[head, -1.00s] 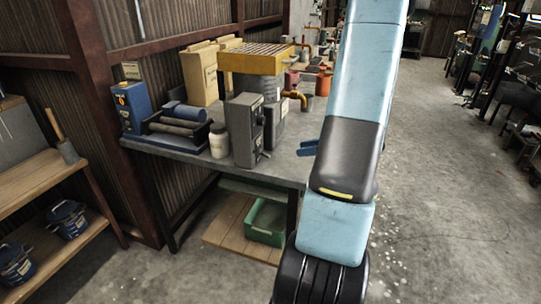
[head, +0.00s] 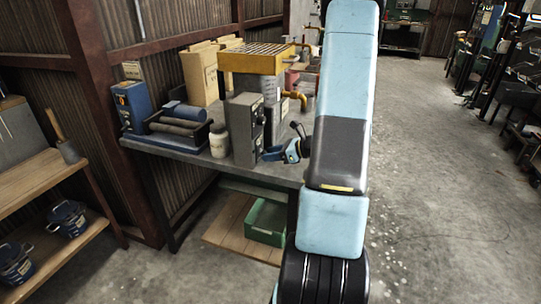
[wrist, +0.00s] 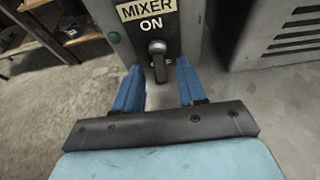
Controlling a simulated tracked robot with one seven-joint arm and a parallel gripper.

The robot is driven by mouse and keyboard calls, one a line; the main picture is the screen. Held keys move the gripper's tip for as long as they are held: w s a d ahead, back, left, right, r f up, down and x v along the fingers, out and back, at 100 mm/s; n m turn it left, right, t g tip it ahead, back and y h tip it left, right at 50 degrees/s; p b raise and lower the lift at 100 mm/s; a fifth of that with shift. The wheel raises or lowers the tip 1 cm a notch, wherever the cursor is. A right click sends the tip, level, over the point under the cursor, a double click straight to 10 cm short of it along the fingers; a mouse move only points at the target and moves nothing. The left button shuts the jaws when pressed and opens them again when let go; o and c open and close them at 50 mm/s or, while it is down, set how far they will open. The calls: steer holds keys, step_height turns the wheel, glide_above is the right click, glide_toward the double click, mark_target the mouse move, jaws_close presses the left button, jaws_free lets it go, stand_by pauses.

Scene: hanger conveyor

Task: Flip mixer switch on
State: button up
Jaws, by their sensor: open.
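The mixer switch (wrist: 158,62) is a grey lever on the front of a dark grey control box (wrist: 178,32). Its handle points down, away from the "MIXER ON" label (wrist: 148,15) above it. In the head view the control box (head: 243,132) stands at the near edge of the workbench. My gripper (wrist: 158,67) is open, with one blue finger on each side of the lever's lower end; I cannot tell whether either touches it. In the head view my gripper (head: 270,155) is just right of the box, partly behind my arm.
The workbench (head: 190,151) also holds a pale jar (head: 219,141), a blue box (head: 131,107) and a yellow-topped machine (head: 255,60). A vented grey unit (wrist: 290,35) is at right in the wrist view.

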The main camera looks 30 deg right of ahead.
jaws_close()
steer(key=shift+a, duration=0.35)
steer(key=shift+d, duration=0.15)
steer(key=shift+w+r+g+h, duration=0.1)
steer(key=shift+r+g+h, duration=0.4)
steer(key=shift+g+h, duration=0.3)
steer(key=shift+w+a+r+g+h, duration=0.15)
steer(key=shift+r+g+h, duration=0.25)
steer(key=shift+g+h, duration=0.45)
steer(key=shift+w+a+r+g+h, duration=0.15)
steer(key=shift+r+g+h, duration=0.3)
steer(key=shift+g, duration=0.7)
steer(key=shift+d, duration=0.1)
